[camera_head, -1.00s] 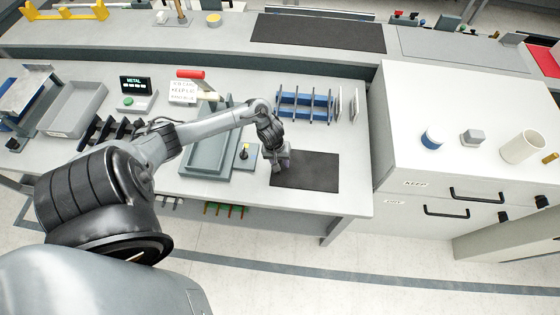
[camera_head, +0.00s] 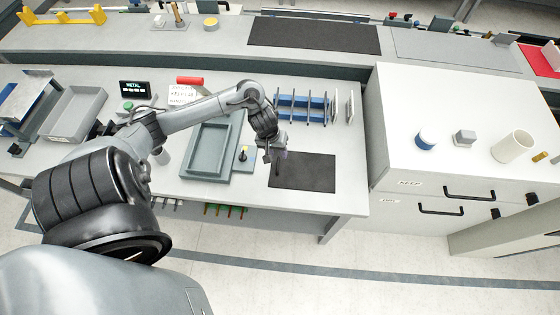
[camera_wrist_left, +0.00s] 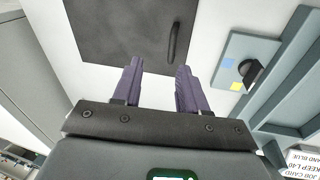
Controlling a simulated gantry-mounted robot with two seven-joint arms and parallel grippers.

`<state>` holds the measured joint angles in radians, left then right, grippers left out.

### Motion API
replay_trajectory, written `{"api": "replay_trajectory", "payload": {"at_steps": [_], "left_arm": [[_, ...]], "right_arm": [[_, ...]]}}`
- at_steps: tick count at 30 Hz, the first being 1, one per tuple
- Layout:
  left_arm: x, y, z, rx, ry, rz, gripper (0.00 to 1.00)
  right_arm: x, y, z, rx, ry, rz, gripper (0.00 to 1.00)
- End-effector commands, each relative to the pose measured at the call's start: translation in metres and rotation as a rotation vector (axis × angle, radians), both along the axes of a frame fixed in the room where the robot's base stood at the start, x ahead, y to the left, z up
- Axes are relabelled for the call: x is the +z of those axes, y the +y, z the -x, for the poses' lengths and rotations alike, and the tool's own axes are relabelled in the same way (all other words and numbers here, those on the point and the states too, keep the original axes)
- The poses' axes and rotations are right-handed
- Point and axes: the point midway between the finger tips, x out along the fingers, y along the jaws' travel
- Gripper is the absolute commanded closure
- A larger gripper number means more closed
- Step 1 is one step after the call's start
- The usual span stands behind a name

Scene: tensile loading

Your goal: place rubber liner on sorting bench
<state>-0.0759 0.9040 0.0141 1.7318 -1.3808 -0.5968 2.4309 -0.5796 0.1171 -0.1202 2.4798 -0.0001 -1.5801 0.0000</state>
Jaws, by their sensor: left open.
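My left gripper (camera_head: 275,157) is open and empty, pointing down over the left edge of a dark mat (camera_head: 308,174) on the sorting bench. In the left wrist view its two purple fingers (camera_wrist_left: 158,68) stand apart. A thin, dark, slightly curved strip (camera_wrist_left: 174,43), which looks like the rubber liner, lies on the mat (camera_wrist_left: 115,30) near its edge, just beyond the fingertips and apart from them. My right gripper is not in view.
A grey tray (camera_head: 208,172) and a small plate with a black knob (camera_head: 243,154) lie left of the mat. A blue rack (camera_head: 300,107) with upright plates stands behind. A white drawer cabinet (camera_head: 400,160) borders the right. The mat's right part is clear.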

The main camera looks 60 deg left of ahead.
Motion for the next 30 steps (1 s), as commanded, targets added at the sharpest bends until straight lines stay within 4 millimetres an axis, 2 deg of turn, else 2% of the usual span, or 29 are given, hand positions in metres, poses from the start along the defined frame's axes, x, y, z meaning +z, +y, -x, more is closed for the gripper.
{"api": "replay_trajectory", "payload": {"at_steps": [3, 7, 12, 15, 18, 24, 30], "left_arm": [[-0.014, -0.041, -0.006, -0.166, -0.095, -0.033, 0.58], [-0.019, -0.096, -0.012, -0.375, -0.230, -0.116, 0.58], [-0.003, -0.159, -0.004, -0.600, -0.341, -0.266, 0.58], [0.014, -0.182, 0.010, -0.694, -0.343, -0.340, 0.58], [0.030, -0.197, 0.030, -0.772, -0.309, -0.378, 0.58], [0.056, -0.213, 0.070, -0.894, -0.219, -0.364, 0.58], [0.068, -0.219, 0.094, -0.966, -0.176, -0.320, 0.58]], "right_arm": [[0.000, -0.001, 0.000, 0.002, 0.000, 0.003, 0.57], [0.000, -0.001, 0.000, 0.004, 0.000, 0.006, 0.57], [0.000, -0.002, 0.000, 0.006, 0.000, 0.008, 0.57], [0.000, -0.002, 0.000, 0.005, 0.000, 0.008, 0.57], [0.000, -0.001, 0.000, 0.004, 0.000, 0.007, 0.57], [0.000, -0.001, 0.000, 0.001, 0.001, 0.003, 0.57], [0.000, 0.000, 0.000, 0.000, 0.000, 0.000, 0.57]]}}
